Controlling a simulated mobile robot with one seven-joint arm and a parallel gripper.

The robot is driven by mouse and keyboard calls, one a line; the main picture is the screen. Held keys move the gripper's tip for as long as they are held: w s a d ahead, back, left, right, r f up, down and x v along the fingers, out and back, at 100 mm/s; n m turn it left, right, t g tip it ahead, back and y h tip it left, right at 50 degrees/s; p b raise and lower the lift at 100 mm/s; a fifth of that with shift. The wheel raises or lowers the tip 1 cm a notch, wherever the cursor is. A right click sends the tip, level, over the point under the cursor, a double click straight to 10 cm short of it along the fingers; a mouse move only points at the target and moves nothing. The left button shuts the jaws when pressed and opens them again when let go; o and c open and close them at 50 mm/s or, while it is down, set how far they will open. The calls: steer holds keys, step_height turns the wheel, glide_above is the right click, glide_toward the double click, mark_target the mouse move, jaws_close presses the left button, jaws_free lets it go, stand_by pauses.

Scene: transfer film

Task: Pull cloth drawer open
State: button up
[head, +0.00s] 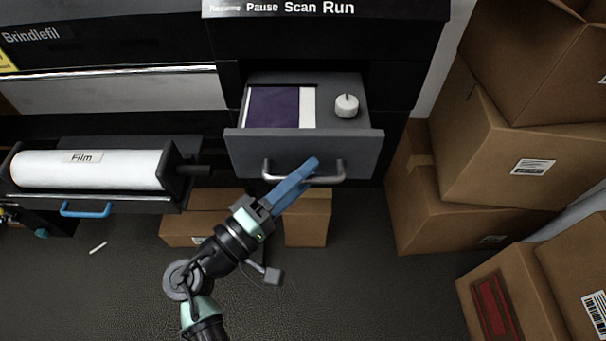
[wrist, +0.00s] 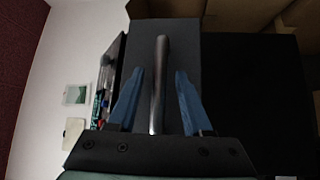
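The grey cloth drawer (head: 362,150) stands pulled out of the dark machine in the head view. Inside it lie a folded purple cloth (head: 273,106) with a white strip beside it and a small round white object with a knob (head: 346,106). The drawer has a metal bar handle (head: 329,179) on its front. My gripper (head: 312,166) is at this handle, its blue fingers covering the handle's middle. In the wrist view the handle (wrist: 158,60) runs between the two fingers of my gripper (wrist: 160,76), with a visible gap on each side. The fingers are apart.
A film roll (head: 85,168) sits on a pulled-out tray with a blue handle (head: 86,210) at left. Cardboard boxes (head: 520,140) are stacked at right, and smaller boxes (head: 306,222) stand under the drawer. The floor (head: 370,290) in front is mostly clear.

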steer(key=shift+a, duration=0.1)
stand_by(0.3)
steer(key=b+v, duration=0.2)
steer(key=v, duration=1)
steer(key=shift+s+a, duration=0.3)
